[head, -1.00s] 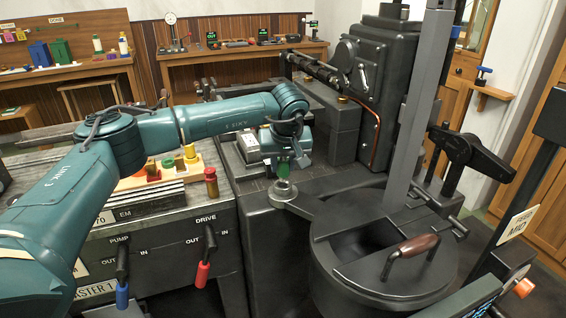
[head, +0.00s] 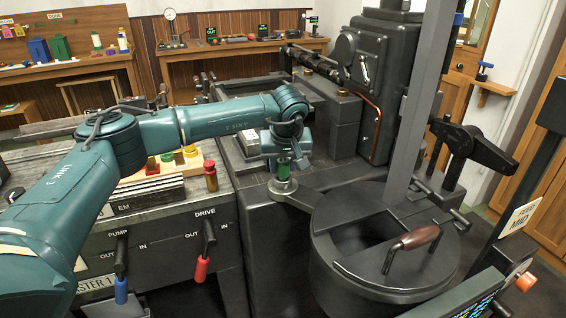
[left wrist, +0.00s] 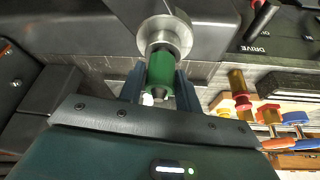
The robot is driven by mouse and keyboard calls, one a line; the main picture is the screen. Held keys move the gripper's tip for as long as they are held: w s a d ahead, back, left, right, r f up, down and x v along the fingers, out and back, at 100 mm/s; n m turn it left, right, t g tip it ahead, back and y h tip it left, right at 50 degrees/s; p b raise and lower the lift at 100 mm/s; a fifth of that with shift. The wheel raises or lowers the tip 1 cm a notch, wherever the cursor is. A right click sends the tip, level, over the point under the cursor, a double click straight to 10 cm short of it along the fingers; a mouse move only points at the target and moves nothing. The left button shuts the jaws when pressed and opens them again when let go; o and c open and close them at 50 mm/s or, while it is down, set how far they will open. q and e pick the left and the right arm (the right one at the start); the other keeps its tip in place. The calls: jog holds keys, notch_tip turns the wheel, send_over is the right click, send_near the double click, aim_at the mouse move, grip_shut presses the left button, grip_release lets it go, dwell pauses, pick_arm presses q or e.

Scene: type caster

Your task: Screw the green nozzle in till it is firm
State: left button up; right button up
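The green nozzle (head: 283,168) stands upright between the fingers of my left gripper (head: 283,174), at the round metal seat (head: 282,187) on the end of a dark arm beside the pot. In the left wrist view the green nozzle (left wrist: 161,72) lies between the two blue-grey fingers of the left gripper (left wrist: 160,85), which look closed on its sides. Its far end meets the round metal seat (left wrist: 165,36). I cannot tell how deep it sits in the seat. My right gripper is not in view.
The large dark pot (head: 385,245) with a wooden-handled lid is to the right. A rack of coloured nozzles (head: 160,172) stands on the bench at left, with a red and brass piece (head: 210,176) at its edge. The blue (head: 121,290) and red (head: 202,268) levers hang below.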

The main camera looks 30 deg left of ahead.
pick_arm(q)
jog(key=o, duration=0.4)
jog(key=b+v, duration=0.1)
jog(key=v, duration=1.2)
jog(key=shift+r, duration=0.1)
